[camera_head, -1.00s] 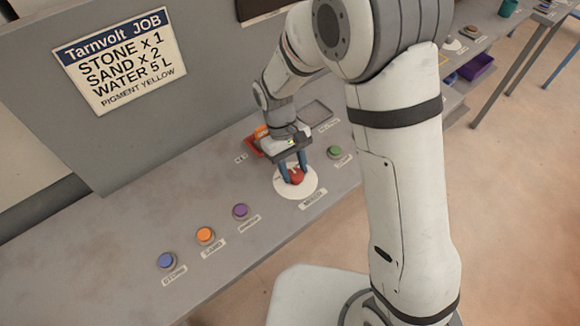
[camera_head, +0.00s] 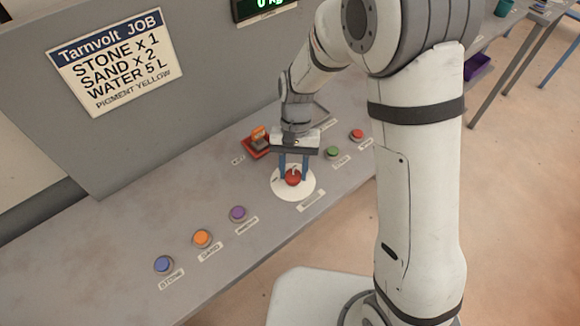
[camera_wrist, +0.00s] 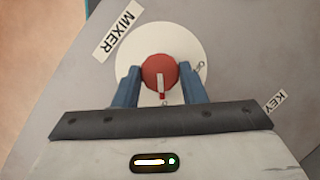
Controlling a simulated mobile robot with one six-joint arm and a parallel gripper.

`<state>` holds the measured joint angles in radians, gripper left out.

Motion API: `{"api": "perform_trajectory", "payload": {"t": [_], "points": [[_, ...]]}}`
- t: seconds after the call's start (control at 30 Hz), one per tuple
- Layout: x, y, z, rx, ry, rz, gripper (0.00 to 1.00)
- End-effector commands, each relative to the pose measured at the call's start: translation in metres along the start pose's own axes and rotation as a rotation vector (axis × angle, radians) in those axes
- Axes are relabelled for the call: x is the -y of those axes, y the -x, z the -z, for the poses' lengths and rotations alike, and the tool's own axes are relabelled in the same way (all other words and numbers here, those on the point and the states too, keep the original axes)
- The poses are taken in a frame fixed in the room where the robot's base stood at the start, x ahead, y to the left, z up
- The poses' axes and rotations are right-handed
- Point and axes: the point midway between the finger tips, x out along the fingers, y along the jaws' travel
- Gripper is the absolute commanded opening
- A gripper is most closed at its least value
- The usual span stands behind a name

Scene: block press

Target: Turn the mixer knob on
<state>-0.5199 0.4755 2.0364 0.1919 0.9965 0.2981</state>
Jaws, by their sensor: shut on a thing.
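The mixer knob (camera_head: 292,179) is a round red knob on a white disc (camera_head: 306,191) on the grey panel. My gripper (camera_head: 293,172) points down over it, with one blue finger on each side. In the wrist view, the knob (camera_wrist: 159,70) sits between the two fingers (camera_wrist: 159,84), which are shut on it. The white mark on the knob points down the picture, toward the gripper body. An OFF mark on the disc shows at the right, partly beside the finger. The MIXER label (camera_wrist: 117,31) lies at the upper left of the disc.
Blue (camera_head: 164,264), orange (camera_head: 202,238) and purple (camera_head: 237,214) buttons stand left of the disc. Green (camera_head: 333,153) and red (camera_head: 357,135) buttons stand to its right. A red key switch (camera_head: 255,147) is behind it. A display (camera_head: 264,8) reads 0 kg.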

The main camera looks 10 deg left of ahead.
Motion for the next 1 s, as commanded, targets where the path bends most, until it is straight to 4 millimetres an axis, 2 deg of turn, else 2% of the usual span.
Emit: {"api": "perform_trajectory", "payload": {"t": [0.53, 0.57, 0.6, 0.8, 1.0], "points": [[-0.0014, -0.0037, -0.0020, 0.010, -0.025, 0.006, 0.15], [-0.0014, -0.0037, -0.0020, 0.010, -0.025, 0.006, 0.39], [-0.0013, -0.0035, -0.0018, 0.009, -0.025, 0.006, 0.42], [-0.0008, -0.0020, -0.0010, 0.005, -0.024, 0.008, 0.59], [-0.0006, -0.0011, -0.0006, 0.003, -0.023, 0.009, 0.59]]}}
